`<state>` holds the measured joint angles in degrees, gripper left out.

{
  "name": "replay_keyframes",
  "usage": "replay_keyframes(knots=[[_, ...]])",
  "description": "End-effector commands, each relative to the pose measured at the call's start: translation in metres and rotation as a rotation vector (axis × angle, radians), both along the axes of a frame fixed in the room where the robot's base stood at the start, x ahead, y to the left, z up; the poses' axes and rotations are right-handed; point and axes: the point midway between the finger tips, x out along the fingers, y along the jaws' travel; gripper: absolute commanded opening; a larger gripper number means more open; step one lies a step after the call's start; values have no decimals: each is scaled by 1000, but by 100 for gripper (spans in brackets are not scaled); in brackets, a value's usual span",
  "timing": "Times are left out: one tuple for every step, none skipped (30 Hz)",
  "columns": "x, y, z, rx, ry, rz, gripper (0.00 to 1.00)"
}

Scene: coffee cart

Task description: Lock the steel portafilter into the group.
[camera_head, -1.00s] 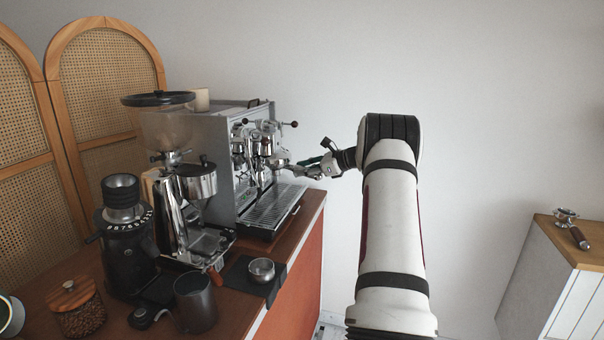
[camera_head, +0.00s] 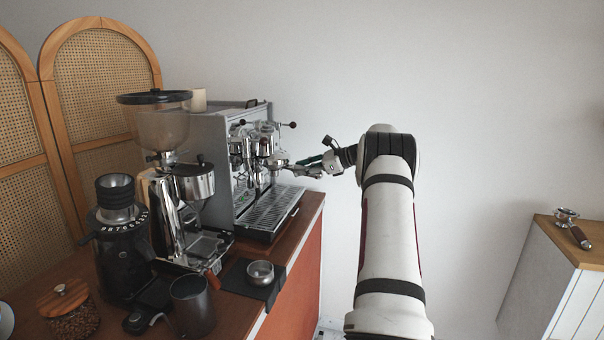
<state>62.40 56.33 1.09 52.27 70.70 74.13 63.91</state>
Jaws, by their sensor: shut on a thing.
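The espresso machine (camera_head: 216,140) stands on the cart with its chrome group (camera_head: 266,143) facing right. My gripper (camera_head: 312,168) is in front of the machine, to the right of the group, and is shut on the portafilter. The steel head of the portafilter (camera_head: 279,161) points left and is at or just under the group. At this size I cannot tell whether it touches the group or sits in it. The handle is mostly hidden by the fingers; a dark green part shows beside them.
The drip tray (camera_head: 270,212) lies below my gripper. A grinder (camera_head: 165,130), a black grinder (camera_head: 118,235), a dark cup (camera_head: 193,305) and a steel bowl (camera_head: 260,272) crowd the near counter. Another portafilter (camera_head: 567,218) lies on the right cabinet (camera_head: 545,265).

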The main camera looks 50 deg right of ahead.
Motion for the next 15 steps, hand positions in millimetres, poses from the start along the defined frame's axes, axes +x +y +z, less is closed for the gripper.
replay_keyframes(knots=[[1, 0, 2, -2, -6, 8, 0], [1, -1, 2, -3, -6, 12, 0], [1, -1, 2, -3, -5, 16, 0], [1, -2, 2, -2, -4, 19, 0], [1, -1, 2, -1, -4, 21, 0], [1, -2, 2, -1, -3, 25, 0], [1, -2, 2, -1, -3, 25, 0], [0, -2, 3, -1, -3, 27, 0], [0, -2, 3, -1, -3, 27, 0], [0, -2, 3, -1, -3, 27, 0], [0, -2, 3, -2, -2, 27, 0], [0, -2, 3, -2, -2, 27, 0], [0, -2, 3, -2, -2, 27, 0], [0, -2, 3, -2, -2, 27, 0], [0, -2, 3, -2, -2, 27, 32]])
